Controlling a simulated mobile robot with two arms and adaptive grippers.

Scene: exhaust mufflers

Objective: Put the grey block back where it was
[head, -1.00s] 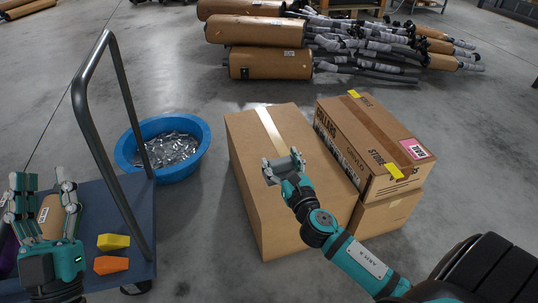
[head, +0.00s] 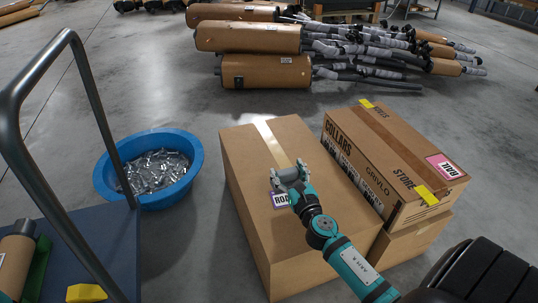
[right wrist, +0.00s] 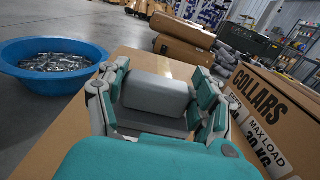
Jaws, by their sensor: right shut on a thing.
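The grey block (right wrist: 156,97) sits between the fingers of my right gripper (right wrist: 160,105) in the right wrist view. In the head view the same grey block (head: 286,175) is small, in the fingers of my right gripper (head: 290,178), over the top of the large cardboard box (head: 250,165). I cannot tell whether the block touches the box top. My right gripper is shut on it. A label on the box shows just below the fingers. My left gripper is not in view.
A smaller box marked COLLARS (head: 395,160) stands right of the large box, stacked on another box (head: 418,240). A blue tub (head: 188,180) of metal parts is left. A blue cart (head: 110,235) holds a yellow block (head: 86,293). Mufflers (head: 265,72) lie behind on the floor.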

